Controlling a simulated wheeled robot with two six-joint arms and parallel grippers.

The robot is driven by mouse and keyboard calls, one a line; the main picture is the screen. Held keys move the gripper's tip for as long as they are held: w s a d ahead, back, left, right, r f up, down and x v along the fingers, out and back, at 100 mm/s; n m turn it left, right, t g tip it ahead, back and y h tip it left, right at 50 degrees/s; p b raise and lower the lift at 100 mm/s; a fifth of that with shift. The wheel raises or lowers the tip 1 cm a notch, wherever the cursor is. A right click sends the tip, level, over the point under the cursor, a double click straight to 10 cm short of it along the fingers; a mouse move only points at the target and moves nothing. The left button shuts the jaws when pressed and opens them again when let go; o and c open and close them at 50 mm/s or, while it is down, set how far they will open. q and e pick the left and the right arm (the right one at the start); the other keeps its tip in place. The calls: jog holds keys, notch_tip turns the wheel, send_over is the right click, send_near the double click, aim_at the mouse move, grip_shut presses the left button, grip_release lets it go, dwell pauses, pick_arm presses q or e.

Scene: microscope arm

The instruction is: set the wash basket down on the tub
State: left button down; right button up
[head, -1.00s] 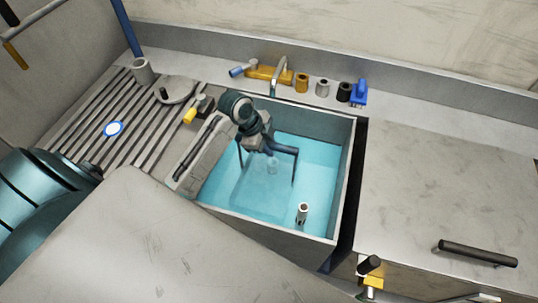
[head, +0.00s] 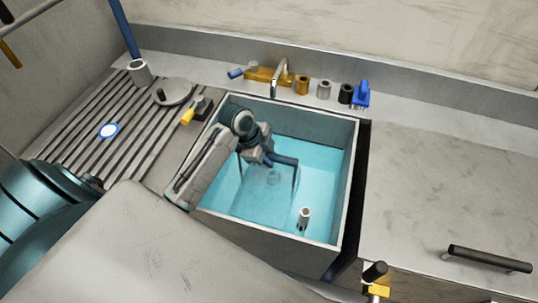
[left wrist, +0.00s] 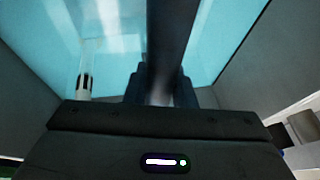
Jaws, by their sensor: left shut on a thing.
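The tub (head: 349,190) is a deep grey sink with pale blue liquid. The wash basket (head: 295,178) shows as a dark blue handle frame above a pale, see-through body inside the tub walls. Its body blends with the liquid, so I cannot tell whether it touches the floor. My left gripper (head: 262,157) reaches in over the tub's left wall and is shut on the basket's handle. In the left wrist view the dark handle bar (left wrist: 168,38) runs between the fingers. My right gripper is not in view.
A pale upright tube (head: 304,217) stands in the tub's near right corner. Behind the tub are a tap (head: 279,80), several small cups and a blue item (head: 361,93).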

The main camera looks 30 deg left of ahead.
pick_arm(q)
jog(key=shift+f, duration=0.1)
jog(key=c, duration=1.2)
grip_release()
jog(key=shift+c, duration=0.2)
jog(key=shift+o, duration=0.2)
jog(key=p+v, duration=1.2)
jog(key=v, duration=0.1)
jog(key=shift+w+d, duration=0.15)
